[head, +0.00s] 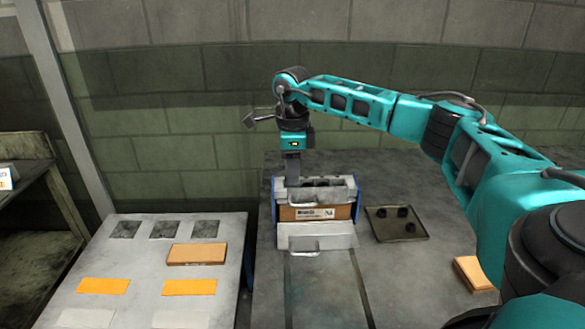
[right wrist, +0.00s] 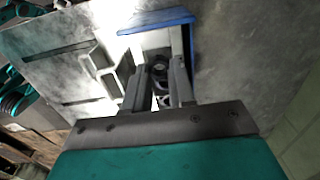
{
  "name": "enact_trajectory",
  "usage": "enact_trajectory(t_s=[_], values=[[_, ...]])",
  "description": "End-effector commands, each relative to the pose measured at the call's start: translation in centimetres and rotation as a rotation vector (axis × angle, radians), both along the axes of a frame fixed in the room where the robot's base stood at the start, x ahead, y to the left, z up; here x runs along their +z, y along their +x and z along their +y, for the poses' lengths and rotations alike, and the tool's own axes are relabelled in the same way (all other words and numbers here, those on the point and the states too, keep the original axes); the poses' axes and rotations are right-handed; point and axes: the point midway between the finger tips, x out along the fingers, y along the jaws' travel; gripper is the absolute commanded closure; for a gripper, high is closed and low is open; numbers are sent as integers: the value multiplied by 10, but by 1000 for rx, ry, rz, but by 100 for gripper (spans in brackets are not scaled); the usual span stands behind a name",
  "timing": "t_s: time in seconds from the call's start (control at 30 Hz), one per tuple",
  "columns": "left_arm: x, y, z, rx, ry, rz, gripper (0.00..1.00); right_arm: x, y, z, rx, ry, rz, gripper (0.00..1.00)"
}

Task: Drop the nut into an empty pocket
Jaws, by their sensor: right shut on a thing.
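My right gripper (head: 292,178) points straight down at the left end of the bolt former (head: 352,200), over the grey pocketed block (head: 335,190) between its blue side walls. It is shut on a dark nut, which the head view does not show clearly. In the right wrist view a dark ring-shaped nut (right wrist: 159,70) shows between the fingers (right wrist: 160,80). The block has several dark pockets; I cannot tell which are empty, as the fingers cover part of it. My left gripper is not in view.
A dark tray (head: 415,234) with several black nuts lies right of the former. A tilted grey plate (head: 318,240) is in front of it. A brown box (head: 474,273) lies at right. The left table (head: 140,256) holds flat orange pieces and another brown box (head: 197,254).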

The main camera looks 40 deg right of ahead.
Motion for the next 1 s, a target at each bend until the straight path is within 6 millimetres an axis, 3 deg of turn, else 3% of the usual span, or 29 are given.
enact_trajectory(t_s=[0.3, 0.33, 0.63, 1.0], values=[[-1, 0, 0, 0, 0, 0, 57, -2, 0, 0, 0, 0, 0, 100], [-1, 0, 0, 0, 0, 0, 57, -2, 0, 0, 0, 0, 0, 75], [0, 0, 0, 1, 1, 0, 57, -2, 0, 0, 0, 0, 0, 46], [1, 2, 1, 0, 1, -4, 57, 8, 0, 0, 0, 0, -1, 46]])
